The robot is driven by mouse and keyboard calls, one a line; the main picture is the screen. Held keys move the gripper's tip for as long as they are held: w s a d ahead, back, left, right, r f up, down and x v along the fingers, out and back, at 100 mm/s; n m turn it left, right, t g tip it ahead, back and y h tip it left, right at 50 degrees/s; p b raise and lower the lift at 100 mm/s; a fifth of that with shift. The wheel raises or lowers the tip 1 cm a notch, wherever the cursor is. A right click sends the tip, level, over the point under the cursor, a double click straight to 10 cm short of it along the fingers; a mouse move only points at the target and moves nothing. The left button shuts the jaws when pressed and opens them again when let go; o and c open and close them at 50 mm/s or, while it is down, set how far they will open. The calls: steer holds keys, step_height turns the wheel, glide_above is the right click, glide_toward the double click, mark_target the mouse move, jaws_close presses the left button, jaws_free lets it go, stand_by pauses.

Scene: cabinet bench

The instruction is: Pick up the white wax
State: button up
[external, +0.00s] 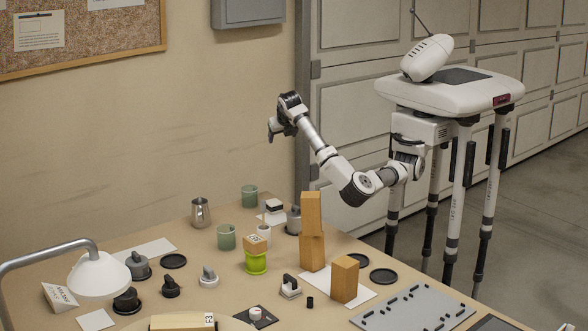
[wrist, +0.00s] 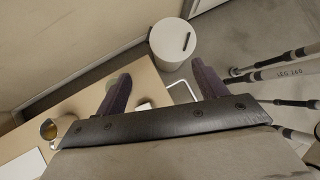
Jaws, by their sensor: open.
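No piece is plainly marked as the white wax, and I cannot tell which one it is. My gripper (external: 272,130) is raised high above the far end of the bench, well away from these pieces. In the wrist view my gripper (wrist: 161,72) has its two dark fingers spread apart, with nothing held between them.
The bench (external: 190,248) is crowded. Stacked wooden blocks (external: 312,225) stand tall near its right side, beside another block (external: 344,279). A metal pitcher (external: 200,213) stands at the back. A white lamp (external: 98,274) overhangs the left. A grey board (external: 415,308) lies front right.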

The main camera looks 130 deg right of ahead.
steer(key=w+f+t+y, duration=0.2)
steer(key=w+f+y, duration=0.1)
steer(key=f, duration=0.2)
steer(key=n+t+y+b, duration=0.2)
steer(key=y, duration=0.2)
glide_above(274, 201)
steer(key=w, duration=0.1)
step_height(274, 201, down, 4)
steer(key=f, duration=0.8)
steer(key=shift+a, duration=0.25)
steer(key=shift+s+d+f+b, duration=0.1)
steer(key=shift+s+f+b, duration=0.1)
steer(key=shift+f, duration=1.35)
steer(key=shift+s+d+f+b, duration=0.1)
steer(key=shift+s+f+b, duration=0.1)
steer(key=shift+f, duration=1.3)
steer(key=shift+c, duration=0.3)
steer(key=c, duration=1)
steer(key=shift+c, duration=0.2)
steer(key=shift+r, duration=0.2)
